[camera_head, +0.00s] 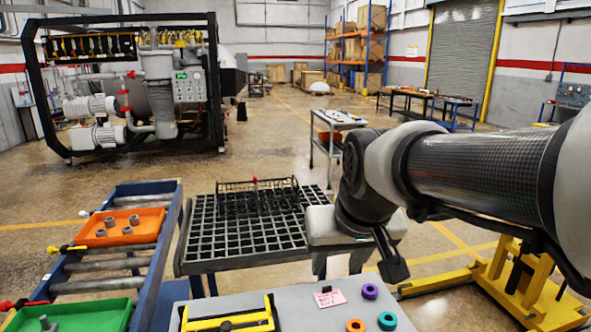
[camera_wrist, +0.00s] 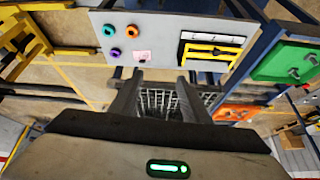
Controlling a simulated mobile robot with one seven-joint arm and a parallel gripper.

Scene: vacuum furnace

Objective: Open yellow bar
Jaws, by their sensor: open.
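A yellow bar (camera_head: 226,321) lies in a black-edged frame on the grey panel (camera_head: 300,306) at the bottom of the head view. In the wrist view the yellow bar (camera_wrist: 210,50) shows on the panel's right part. A smaller yellow-handled lever (camera_head: 66,249) sits on the conveyor's side beside the orange tray. My gripper (camera_head: 392,262) is above and beyond the panel, to the right of the yellow bar. In the wrist view my gripper (camera_wrist: 158,98) has its two fingers apart, with nothing between them. It is not touching the bar.
Purple, orange and teal rings (camera_head: 388,320) and a pink tag (camera_head: 329,297) are on the panel. A black grid table (camera_head: 245,240) with a wire basket (camera_head: 257,198) stands behind it. The roller conveyor (camera_head: 110,265) at left holds orange (camera_head: 120,228) and green (camera_head: 75,319) trays.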

